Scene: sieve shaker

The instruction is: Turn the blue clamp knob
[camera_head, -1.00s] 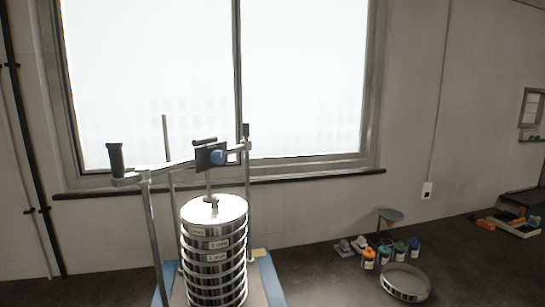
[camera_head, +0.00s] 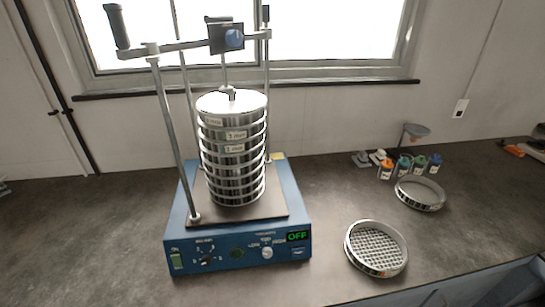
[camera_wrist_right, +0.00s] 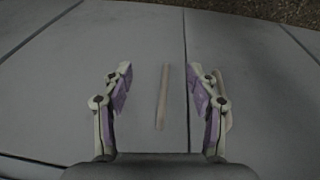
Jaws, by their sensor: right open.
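The blue clamp knob (camera_head: 234,38) sits on a dark clamp block (camera_head: 218,45) on the crossbar above the sieve shaker (camera_head: 240,232) in the head view. Below it, a stack of round metal sieves (camera_head: 233,150) stands on the shaker plate, with a rod from the clamp down to its lid. The shaker's display reads OFF. My right gripper (camera_wrist_right: 161,88) is open and empty in the right wrist view, with purple pads apart over a grey panelled surface. Neither gripper shows in the head view, so its distance from the knob cannot be told.
A mesh sieve (camera_head: 376,248) lies on the dark bench right of the shaker, with an empty ring sieve (camera_head: 420,193) farther back. Several small bottles (camera_head: 404,166) stand behind them. A thin pale strip (camera_wrist_right: 163,96) shows between the right fingers.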

